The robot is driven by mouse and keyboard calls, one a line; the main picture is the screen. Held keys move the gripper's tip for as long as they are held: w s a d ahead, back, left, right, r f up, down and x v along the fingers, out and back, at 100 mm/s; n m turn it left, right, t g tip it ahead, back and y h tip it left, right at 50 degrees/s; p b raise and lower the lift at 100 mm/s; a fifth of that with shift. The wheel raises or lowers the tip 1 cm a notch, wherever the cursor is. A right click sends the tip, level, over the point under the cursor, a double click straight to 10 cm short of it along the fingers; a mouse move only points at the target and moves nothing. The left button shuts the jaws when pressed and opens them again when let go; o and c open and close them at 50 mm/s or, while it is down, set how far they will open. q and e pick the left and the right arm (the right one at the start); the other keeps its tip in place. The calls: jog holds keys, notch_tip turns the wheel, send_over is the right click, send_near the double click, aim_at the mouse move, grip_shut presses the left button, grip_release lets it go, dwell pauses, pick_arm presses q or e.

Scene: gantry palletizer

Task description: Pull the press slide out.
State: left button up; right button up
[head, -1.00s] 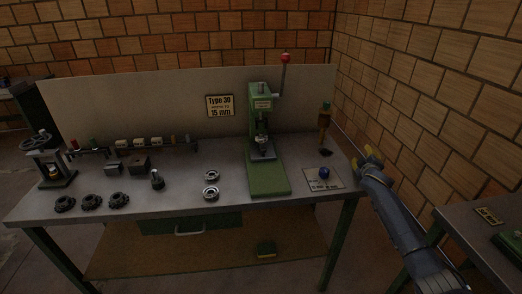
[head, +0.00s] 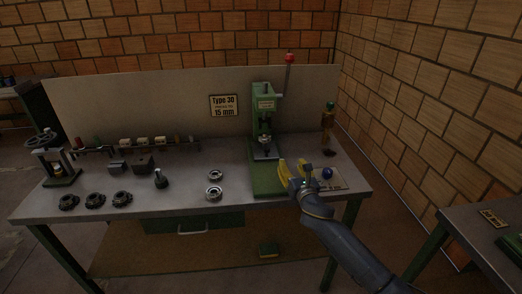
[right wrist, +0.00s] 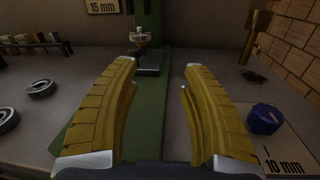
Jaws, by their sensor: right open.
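The green arbor press (head: 265,115) stands at the back of the bench, with its long green base (head: 267,181) reaching toward the front. The press slide appears to be the small grey plate (head: 266,153) low in the press, under the ram; it also shows in the right wrist view (right wrist: 148,70). My right gripper (head: 295,166) has its yellow fingers open and empty, over the right side of the green base, in front of the press. In the right wrist view the open fingers (right wrist: 160,66) point toward the slide, apart from it. My left gripper is not in view.
A blue knob (head: 327,173) on a labelled plate sits right of my gripper. A green-topped tool (head: 329,115) stands behind it. Two bearing rings (head: 214,192) lie left of the base. Black gears (head: 95,200) and a small hand press (head: 55,165) are farther left.

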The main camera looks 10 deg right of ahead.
aim_at(267, 149)
jog(key=s+a+n, duration=0.1)
jog(key=s+a+f+n+y, duration=0.1)
jog(key=a, duration=0.1)
jog(key=shift+a+f, duration=0.2)
jog(key=shift+s+a+f+n, duration=0.15)
jog(key=shift+s+a+n, duration=0.05)
jog(key=shift+a+n, duration=0.15)
jog(key=shift+w+a, duration=0.15)
jog(key=w, duration=0.5)
jog(key=w+a, duration=0.1)
jog(key=w, duration=0.5)
jog(key=w+a, duration=0.1)
jog(key=w, duration=0.4)
jog(key=shift+w+f, duration=0.1)
jog(key=shift+w, duration=0.25)
grip_shut()
jog(key=shift+r, duration=0.2)
